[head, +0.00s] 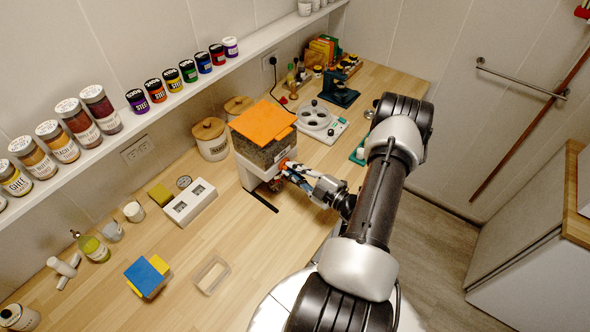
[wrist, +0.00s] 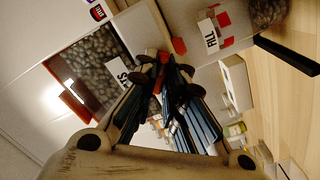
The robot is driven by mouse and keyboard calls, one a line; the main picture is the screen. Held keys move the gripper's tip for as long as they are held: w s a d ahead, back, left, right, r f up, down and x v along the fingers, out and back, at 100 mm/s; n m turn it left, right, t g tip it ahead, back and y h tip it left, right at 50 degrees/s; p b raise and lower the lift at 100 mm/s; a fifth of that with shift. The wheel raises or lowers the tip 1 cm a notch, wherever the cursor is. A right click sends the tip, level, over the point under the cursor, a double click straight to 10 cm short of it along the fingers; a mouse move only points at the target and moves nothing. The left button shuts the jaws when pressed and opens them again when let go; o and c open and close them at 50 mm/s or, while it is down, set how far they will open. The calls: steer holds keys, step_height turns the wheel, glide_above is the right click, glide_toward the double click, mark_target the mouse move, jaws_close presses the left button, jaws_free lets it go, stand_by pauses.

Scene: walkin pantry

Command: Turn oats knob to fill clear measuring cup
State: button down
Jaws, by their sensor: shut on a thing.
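The dispenser (head: 262,150) with an orange lid (head: 264,121) stands on the wooden counter. Dark grains show through its window in the wrist view (wrist: 92,70), beside a partly hidden label ending in "TS". A red-orange knob (head: 284,163) is on its front, mostly covered by my gripper (head: 291,171). In the wrist view, my gripper's fingertips (wrist: 164,66) close at the dispenser front, with a red bit of the knob (wrist: 179,46) beside them. A small clear rectangular container (head: 212,274) stands apart on the counter, nearer the front; I cannot tell whether it is the measuring cup.
A blue and yellow block (head: 147,276) sits at front left.

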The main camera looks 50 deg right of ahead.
steer(key=shift+a+m+p, duration=0.2)
steer(key=shift+m+p, duration=0.25)
steer(key=shift+m, duration=4.55)
steer(key=shift+f, duration=0.1)
steer(key=c, duration=1.7)
jaws_free()
steer(key=shift+o, duration=0.2)
steer(key=s, duration=1.2)
steer(key=shift+d, duration=0.1)
